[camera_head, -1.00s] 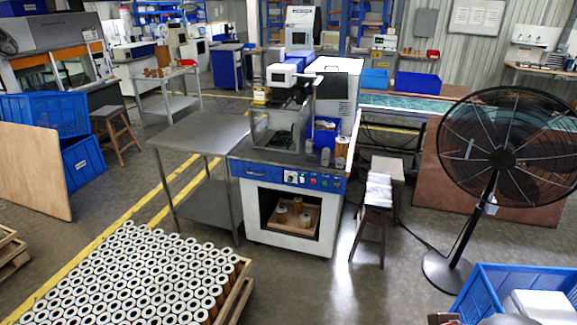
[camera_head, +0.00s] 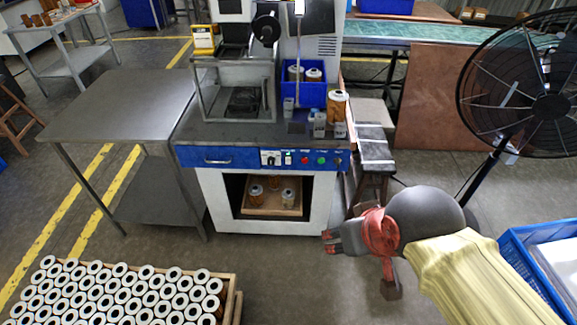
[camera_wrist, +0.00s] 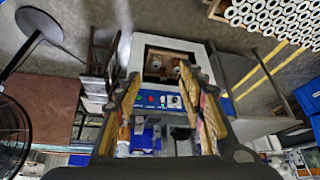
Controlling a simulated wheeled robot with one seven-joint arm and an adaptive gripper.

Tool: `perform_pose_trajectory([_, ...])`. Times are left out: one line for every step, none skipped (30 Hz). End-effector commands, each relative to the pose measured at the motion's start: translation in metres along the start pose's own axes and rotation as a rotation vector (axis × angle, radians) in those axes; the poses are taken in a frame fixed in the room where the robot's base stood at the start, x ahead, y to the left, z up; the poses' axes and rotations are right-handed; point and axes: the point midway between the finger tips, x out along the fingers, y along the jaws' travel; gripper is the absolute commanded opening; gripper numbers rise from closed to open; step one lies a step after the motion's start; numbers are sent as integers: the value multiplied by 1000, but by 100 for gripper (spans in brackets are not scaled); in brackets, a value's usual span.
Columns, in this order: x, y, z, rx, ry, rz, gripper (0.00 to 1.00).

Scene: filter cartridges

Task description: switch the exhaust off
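The blue control panel (camera_head: 235,158) is on the front of the white machine. It carries a white plate with a black rotary knob (camera_head: 270,157), a small green element (camera_head: 288,158), a red button (camera_head: 304,159), a green button (camera_head: 321,160) and a darker button at the right end. I cannot read labels, so I cannot tell which control is the exhaust. My gripper (camera_head: 328,241) is in front of the cabinet's lower right, below the panel and apart from it. In the wrist view, upside down, its fingers (camera_wrist: 168,95) are spread and empty, with the panel's knob plate (camera_wrist: 174,101) between them.
An open compartment below the panel holds a wooden tray (camera_head: 272,209) with cartridges. A blue bin (camera_head: 303,93) and loose cartridges stand on the machine top. A stool (camera_head: 375,150), a large fan (camera_head: 550,105) and a blue crate (camera_head: 520,262) are at right. A cartridge pallet (camera_head: 232,300) is front left.

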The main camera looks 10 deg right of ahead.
Motion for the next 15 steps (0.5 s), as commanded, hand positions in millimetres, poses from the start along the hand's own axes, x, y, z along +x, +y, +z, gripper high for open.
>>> perform_pose_trajectory([0,0,0,0,0,0,40])
perform_pose_trajectory([0,0,0,0,0,0,40])
perform_pose_trajectory([0,0,0,0,0,0,40])
perform_pose_trajectory([0,0,0,0,0,0,40])
perform_pose_trajectory([0,0,0,0,0,0,40])
perform_pose_trajectory([0,0,0,0,0,0,40])
perform_pose_trajectory([0,0,0,0,0,0,40])
perform_pose_trajectory([0,0,0,0,0,0,40])
perform_pose_trajectory([0,0,0,0,0,0,40])
perform_pose_trajectory([0,0,0,0,0,0,40])
perform_pose_trajectory([0,0,0,0,0,0,38])
perform_pose_trajectory([0,0,0,1,0,1,36])
perform_pose_trajectory([-1,1,0,4,0,2,34])
perform_pose_trajectory([-2,2,-1,8,-1,4,33])
perform_pose_trajectory([-1,4,-1,15,-11,8,30])
